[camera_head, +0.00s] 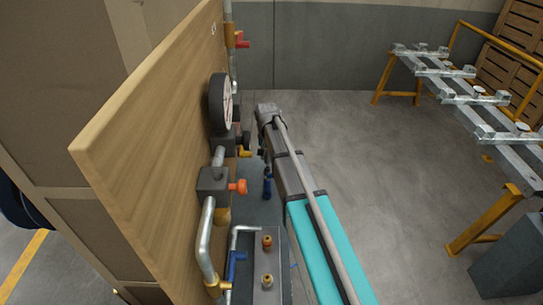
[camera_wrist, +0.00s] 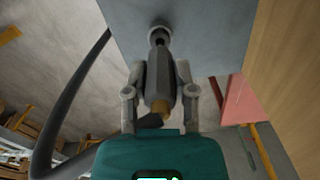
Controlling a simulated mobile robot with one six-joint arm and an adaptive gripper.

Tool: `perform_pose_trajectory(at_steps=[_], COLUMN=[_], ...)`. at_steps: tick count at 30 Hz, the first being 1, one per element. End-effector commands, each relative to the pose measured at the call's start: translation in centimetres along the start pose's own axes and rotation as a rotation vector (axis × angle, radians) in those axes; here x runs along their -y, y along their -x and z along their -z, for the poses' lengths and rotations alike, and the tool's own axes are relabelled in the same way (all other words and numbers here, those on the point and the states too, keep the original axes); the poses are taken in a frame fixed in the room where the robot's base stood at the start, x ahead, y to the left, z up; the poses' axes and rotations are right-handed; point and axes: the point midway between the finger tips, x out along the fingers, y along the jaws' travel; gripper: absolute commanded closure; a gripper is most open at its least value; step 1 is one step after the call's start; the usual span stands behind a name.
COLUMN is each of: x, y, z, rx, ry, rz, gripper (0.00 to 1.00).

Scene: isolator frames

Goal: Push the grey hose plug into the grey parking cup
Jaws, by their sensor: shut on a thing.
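In the wrist view, my gripper (camera_wrist: 160,72) is shut on the grey hose plug (camera_wrist: 160,84), with one finger on each side of it. The plug has a brass-coloured part at its near end, and its narrow far end points at the grey parking cup (camera_wrist: 158,27) on a grey-blue panel. The plug's tip appears to be at or in the cup's dark mouth; how deep it sits I cannot tell. The dark hose (camera_wrist: 69,101) loops around on the left. In the head view I cannot make out the plug, the cup or my gripper's fingers.
In the head view, a wooden board (camera_head: 150,120) stands left of my arm, carrying a round gauge (camera_head: 221,101), pipes and a valve with an orange handle (camera_head: 238,187). A block with brass fittings (camera_head: 267,262) is low in front. Open floor lies right, before a metal rack (camera_head: 450,85).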

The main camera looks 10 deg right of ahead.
Motion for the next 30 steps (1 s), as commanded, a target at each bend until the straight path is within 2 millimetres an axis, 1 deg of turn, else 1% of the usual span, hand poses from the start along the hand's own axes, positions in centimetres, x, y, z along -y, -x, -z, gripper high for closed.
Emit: perform_pose_trajectory(at_steps=[11, 30], x=[0.0, 0.0], y=[-0.1, -1.3], z=[0.0, 0.0], rx=[0.0, 0.0], ry=[0.0, 0.0], rz=[0.0, 0.0], gripper=[1.0, 1.0])
